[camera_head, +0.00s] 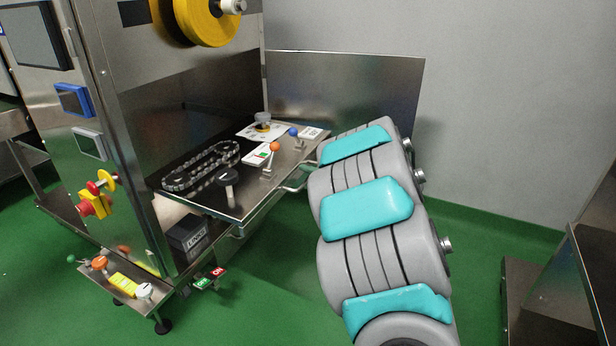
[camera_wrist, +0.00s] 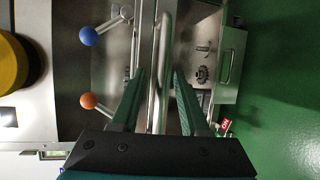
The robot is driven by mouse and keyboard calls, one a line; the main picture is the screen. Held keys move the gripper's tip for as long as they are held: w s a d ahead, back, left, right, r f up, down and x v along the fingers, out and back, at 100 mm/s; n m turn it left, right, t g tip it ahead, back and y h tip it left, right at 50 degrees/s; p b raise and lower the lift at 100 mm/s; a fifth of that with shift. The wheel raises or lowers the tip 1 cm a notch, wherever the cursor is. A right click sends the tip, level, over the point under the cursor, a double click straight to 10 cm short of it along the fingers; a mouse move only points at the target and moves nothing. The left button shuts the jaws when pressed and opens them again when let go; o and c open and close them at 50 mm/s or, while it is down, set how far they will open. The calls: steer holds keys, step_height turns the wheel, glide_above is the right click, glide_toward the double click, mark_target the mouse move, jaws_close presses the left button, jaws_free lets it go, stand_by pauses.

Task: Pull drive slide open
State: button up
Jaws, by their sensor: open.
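The steel slide (camera_head: 222,208) juts from the machine, with a drive chain (camera_head: 202,168) lying on top. A round metal bar handle (camera_head: 294,188) runs along its front edge. In the wrist view this bar handle (camera_wrist: 163,50) runs lengthwise between the two green fingers of my gripper (camera_wrist: 160,74). My gripper is open, with one finger on each side of the bar and a visible gap on both sides. In the head view my arm hides my gripper. The slide's travel cannot be judged.
An orange-knobbed lever (camera_head: 274,147) and a blue-knobbed lever (camera_head: 293,132) stand on the slide near the handle. In the wrist view, a lower metal tray (camera_wrist: 228,95) with small gears shows right of the bar.

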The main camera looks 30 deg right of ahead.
steer(key=v, duration=0.7)
steer(key=shift+p, duration=0.35)
steer(key=shift+s+d, duration=0.1)
